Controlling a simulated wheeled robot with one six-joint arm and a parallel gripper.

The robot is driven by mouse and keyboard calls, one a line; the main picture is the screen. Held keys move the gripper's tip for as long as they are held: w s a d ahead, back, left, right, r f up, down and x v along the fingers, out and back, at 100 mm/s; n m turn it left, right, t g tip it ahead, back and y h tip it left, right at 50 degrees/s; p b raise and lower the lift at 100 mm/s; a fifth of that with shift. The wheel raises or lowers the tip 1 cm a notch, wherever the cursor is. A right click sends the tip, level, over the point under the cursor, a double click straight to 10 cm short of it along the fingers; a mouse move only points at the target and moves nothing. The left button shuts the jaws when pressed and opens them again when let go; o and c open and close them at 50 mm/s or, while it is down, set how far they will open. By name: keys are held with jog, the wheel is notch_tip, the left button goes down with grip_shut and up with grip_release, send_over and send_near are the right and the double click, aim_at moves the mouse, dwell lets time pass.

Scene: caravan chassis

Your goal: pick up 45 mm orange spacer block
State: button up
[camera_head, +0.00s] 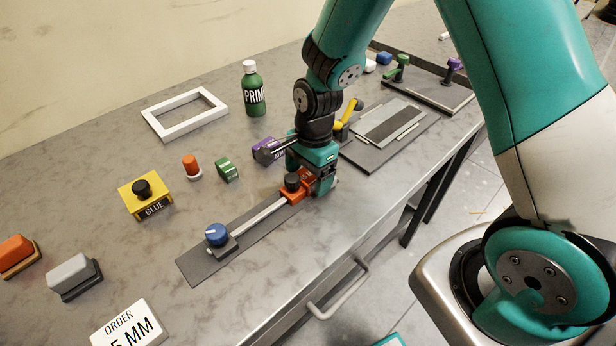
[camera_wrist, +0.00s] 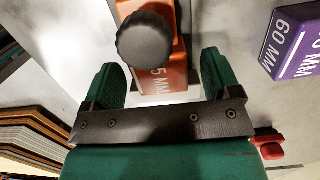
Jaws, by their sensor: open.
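The orange spacer block (camera_head: 297,190) with a black knob on top is on the narrow grey rail fixture (camera_head: 255,216). In the wrist view the orange block (camera_wrist: 158,82) reads "5 MM", its first digit hidden, and the knob covers part of it. My gripper (camera_head: 316,182) is low at the right end of the block. In the wrist view my gripper (camera_wrist: 160,72) is open, with one green finger on each side of the block's near end. Gaps show between block and fingers; I see no contact.
A purple "60 MM" block (camera_wrist: 295,45) lies right of the gripper in the wrist view. A green block (camera_head: 227,169), a yellow glue box (camera_head: 145,197) and a green bottle (camera_head: 253,90) stand behind the rail. A blue-knobbed stop (camera_head: 217,236) sits at its left end.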

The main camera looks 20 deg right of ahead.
jog(key=shift+f, duration=0.35)
jog(key=c, duration=1.1)
jog(key=shift+r, duration=0.1)
